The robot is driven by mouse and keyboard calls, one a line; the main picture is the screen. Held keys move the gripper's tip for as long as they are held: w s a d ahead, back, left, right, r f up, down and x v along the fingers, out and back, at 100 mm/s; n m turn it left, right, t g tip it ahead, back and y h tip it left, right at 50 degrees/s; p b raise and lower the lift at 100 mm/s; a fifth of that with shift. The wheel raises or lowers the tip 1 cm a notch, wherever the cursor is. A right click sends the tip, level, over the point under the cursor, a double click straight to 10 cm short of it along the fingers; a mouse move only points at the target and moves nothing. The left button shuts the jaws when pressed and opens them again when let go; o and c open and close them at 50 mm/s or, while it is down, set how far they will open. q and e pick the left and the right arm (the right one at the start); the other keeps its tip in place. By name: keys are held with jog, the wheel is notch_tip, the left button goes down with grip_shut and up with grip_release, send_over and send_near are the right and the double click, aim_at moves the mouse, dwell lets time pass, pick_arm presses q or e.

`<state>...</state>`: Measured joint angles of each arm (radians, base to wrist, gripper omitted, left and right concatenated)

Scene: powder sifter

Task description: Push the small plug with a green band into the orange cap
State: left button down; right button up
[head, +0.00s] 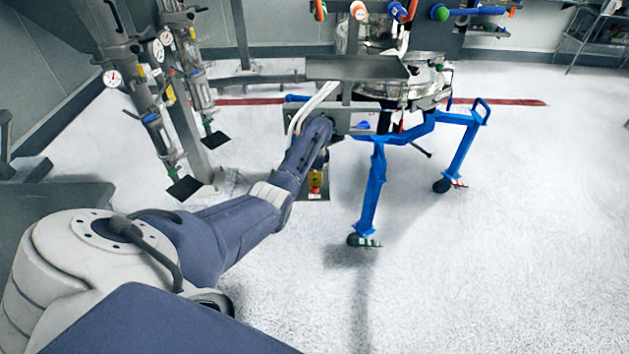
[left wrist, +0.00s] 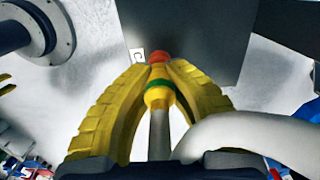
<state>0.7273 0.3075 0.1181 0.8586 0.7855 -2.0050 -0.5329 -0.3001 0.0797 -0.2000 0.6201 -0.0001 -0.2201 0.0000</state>
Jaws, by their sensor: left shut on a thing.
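The small plug (left wrist: 158,94) is yellow with a green band and sits on the end of a pale grey tube (left wrist: 159,135) in the left wrist view. My left gripper (left wrist: 163,70) has yellow ribbed fingers, shut on the plug from both sides. The orange cap (left wrist: 159,57) is just beyond the fingertips, in line with the plug. The fingers partly cover where plug and cap come together, so I cannot tell if they touch. My right gripper is not in view.
A thick white hose (left wrist: 235,135) curves close beside my gripper on the right. A dark panel (left wrist: 195,35) lies behind the cap. The machine stands on a blue wheeled frame (head: 375,185). Gauged pipes (head: 150,110) stand left of my arm. The floor at right is clear.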

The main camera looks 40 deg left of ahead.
pick_arm(q)
jog(key=shift+f, duration=0.85)
dwell(0.6)
jog(key=c, duration=1.3)
grip_release()
jog(key=shift+c, duration=0.2)
